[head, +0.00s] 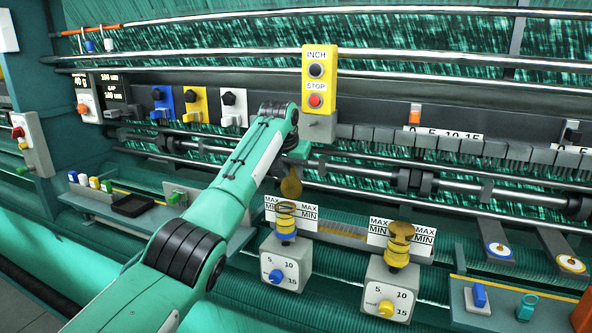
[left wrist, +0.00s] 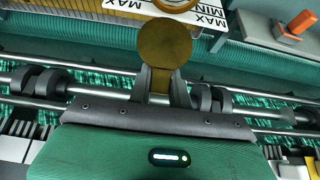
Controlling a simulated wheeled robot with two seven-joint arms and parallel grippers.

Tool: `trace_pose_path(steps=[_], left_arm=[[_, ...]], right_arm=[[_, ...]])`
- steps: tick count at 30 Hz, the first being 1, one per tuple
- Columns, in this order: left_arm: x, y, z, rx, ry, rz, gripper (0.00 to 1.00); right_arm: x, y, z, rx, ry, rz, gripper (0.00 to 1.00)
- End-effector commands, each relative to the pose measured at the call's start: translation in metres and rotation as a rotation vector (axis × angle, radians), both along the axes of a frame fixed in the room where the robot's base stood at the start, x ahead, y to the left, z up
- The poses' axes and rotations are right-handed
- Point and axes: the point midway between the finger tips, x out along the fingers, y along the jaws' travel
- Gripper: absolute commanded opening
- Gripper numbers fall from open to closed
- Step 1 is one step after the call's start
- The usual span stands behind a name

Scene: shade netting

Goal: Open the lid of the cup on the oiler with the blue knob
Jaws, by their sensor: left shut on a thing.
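The oiler with the blue knob (head: 285,266) stands below the middle of the head view. Its cup (head: 286,222) has a blue band and a MAX/MIN plate behind it. A round brass lid (head: 291,187) stands on edge above the cup. In the left wrist view the lid (left wrist: 165,47) faces me, with the cup (left wrist: 174,4) beyond it. My left gripper (head: 293,165) is above the cup, its fingers (left wrist: 164,88) shut on the lid's edge. The lid's hinge is not clear to see. My right gripper is in neither view.
A similar oiler with a yellow knob (head: 390,290) stands to the right, its amber cup (head: 397,254) near a second MAX/MIN plate. A yellow INCH/STOP box (head: 320,80) is just above my gripper. Metal rods (head: 340,170) run behind. A black tray (head: 133,206) lies left.

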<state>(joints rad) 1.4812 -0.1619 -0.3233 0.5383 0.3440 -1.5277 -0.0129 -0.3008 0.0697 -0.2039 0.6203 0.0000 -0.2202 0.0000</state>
Motion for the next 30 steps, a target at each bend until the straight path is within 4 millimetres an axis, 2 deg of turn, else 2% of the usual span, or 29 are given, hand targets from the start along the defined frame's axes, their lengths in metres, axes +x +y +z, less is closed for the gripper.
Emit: trace_pose_path(steps=[7, 8, 11, 23, 26, 30], left_arm=[[0.000, 0.000, 0.000, -0.002, -0.002, 0.000, 0.00], [0.000, -0.001, 0.000, -0.002, -0.002, 0.000, 0.22], [0.000, 0.000, 0.000, -0.001, -0.001, 0.000, 0.41], [-0.003, 0.001, 0.005, -0.002, -0.002, 0.000, 0.42], [-0.009, 0.003, 0.017, -0.001, -0.004, 0.000, 0.42], [-0.022, 0.008, 0.044, -0.002, -0.006, 0.000, 0.42]], right_arm=[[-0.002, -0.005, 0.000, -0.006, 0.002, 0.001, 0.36], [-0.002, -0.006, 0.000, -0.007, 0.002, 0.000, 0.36], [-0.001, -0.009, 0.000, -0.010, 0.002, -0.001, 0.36], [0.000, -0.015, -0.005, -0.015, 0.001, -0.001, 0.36], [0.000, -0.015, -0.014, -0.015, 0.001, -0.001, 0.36], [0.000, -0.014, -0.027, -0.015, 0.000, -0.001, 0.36]])
